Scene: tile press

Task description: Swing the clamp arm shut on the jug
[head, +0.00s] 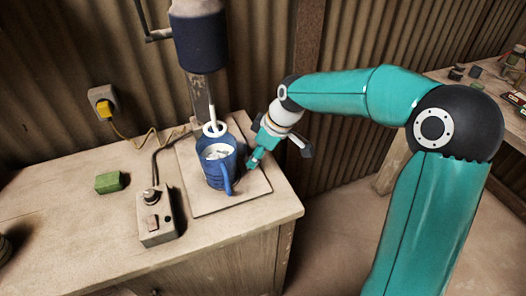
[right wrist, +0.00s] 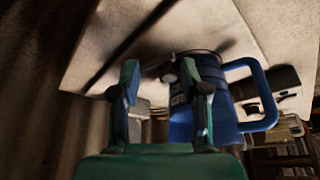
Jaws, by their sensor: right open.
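The blue jug (head: 220,170) stands upright on a pale square board (head: 245,196) on the workbench, with whitish contents and its handle towards the front. It also shows in the right wrist view (right wrist: 228,117), behind and beside the right finger. My right gripper (head: 253,160) is open, low at the jug's right side. In the right wrist view its fingertips straddle a small dark, blurred part (right wrist: 163,72) close to the jug. I cannot tell whether this is the clamp arm, nor how far that arm is swung. My left gripper is out of view.
A dark blue press head (head: 199,42) on a post with a white ring (head: 214,129) hangs over the jug. A control box (head: 156,217) and a green block (head: 111,182) lie on the left. A yellow plug (head: 104,110) is on the wall.

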